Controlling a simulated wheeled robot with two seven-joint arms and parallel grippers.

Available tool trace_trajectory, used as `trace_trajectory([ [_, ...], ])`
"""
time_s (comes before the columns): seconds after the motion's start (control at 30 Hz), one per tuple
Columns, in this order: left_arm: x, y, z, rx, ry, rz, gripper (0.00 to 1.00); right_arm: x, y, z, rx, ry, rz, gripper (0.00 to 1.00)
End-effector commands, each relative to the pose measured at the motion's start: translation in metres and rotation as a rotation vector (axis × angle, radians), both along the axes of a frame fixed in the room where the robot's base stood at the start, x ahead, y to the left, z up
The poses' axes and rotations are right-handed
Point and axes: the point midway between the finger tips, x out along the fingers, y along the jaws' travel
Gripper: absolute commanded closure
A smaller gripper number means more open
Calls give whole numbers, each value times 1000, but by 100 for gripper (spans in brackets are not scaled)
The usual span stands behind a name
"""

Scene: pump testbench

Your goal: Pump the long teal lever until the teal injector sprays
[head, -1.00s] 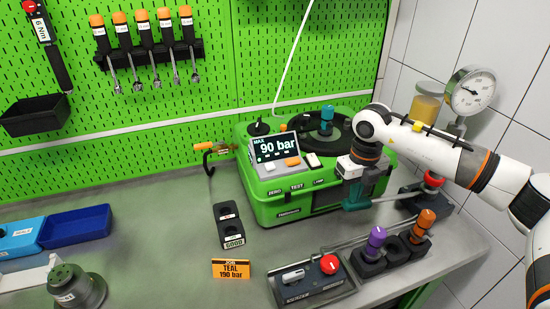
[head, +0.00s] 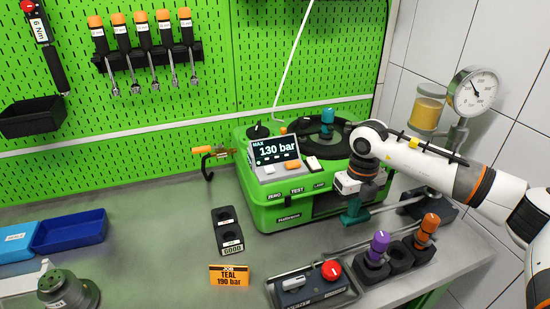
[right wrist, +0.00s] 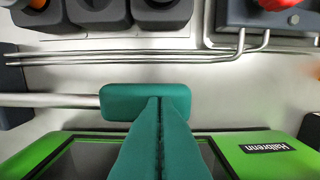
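The teal lever's handle (right wrist: 118,104) is a teal block on a metal rod (right wrist: 50,100) in the right wrist view. My right gripper (right wrist: 155,100) has its teal fingers together, their tips over the middle of the handle. In the head view my right gripper (head: 354,205) points down at the handle in front of the green tester (head: 290,208); the contact itself is partly hidden. The teal injector (head: 327,116) stands upright on top of the tester, and no spray shows. The display (head: 275,150) reads MAX 130 bar. My left gripper is out of view.
An orange card (head: 229,275) reads TEAL 190 bar. A purple-topped injector (head: 378,245) and an orange-topped one (head: 427,228) stand in black holders at the front right. A control box with a red knob (head: 331,270) is beside them. A pressure gauge (head: 475,93) is at the right.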

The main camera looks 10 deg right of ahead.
Motion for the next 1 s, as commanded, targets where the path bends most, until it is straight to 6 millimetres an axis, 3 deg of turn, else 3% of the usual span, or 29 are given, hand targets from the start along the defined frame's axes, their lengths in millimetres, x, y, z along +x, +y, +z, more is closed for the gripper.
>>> trace_trajectory([
  [0.6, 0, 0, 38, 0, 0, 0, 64, 1, -8, 61, 1, -1, 0, 100],
  [1.0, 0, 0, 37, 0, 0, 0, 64, 1, -9, 61, 1, -1, 0, 100],
])
